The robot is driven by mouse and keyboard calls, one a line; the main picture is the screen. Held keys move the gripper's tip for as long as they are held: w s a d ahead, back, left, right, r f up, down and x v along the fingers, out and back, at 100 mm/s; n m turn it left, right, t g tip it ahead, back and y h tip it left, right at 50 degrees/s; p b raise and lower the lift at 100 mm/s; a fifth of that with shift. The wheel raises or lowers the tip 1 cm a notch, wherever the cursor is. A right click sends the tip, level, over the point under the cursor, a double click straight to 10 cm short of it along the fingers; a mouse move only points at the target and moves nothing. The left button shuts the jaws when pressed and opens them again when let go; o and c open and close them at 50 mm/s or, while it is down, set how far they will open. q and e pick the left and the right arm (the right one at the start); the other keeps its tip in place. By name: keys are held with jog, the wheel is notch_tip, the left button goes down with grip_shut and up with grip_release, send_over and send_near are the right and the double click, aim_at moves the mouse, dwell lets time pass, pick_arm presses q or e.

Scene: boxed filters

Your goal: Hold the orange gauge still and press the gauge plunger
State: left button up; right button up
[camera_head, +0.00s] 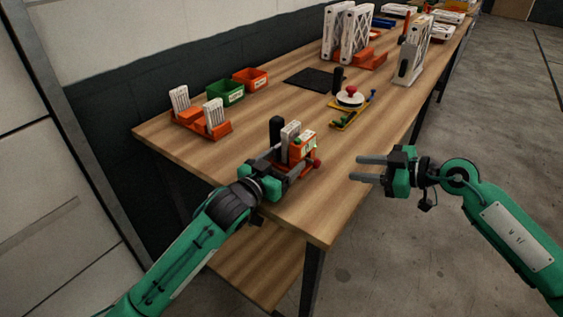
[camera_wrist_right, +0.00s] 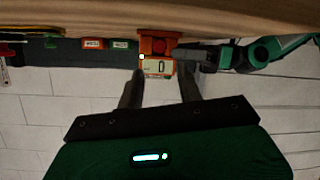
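The orange gauge (camera_head: 305,148) stands near the table's front edge, with a white filter in or beside it. Its display, which seems to read 0, shows in the right wrist view (camera_wrist_right: 158,66). A red knob (camera_head: 317,163), which looks like the plunger, sticks out on its right side. My left gripper (camera_head: 287,170) is against the gauge from the left, its fingertips partly hidden; whether it is closed on it is unclear. My right gripper (camera_head: 369,169) is open and empty, apart from the gauge, beyond the table edge, its fingers pointing at the knob side.
A black post (camera_head: 276,129) stands behind the left gripper. An orange rack with white filters (camera_head: 214,117), green bin (camera_head: 226,92) and red bin (camera_head: 250,79) are at the left. A yellow fixture with a red-knobbed disc (camera_head: 350,97) stands farther back. The table's right front corner is clear.

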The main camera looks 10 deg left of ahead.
pick_arm(q)
jog(key=c, duration=0.6)
jog(key=shift+o, duration=0.2)
pick_arm(e)
grip_shut()
dwell(1.2)
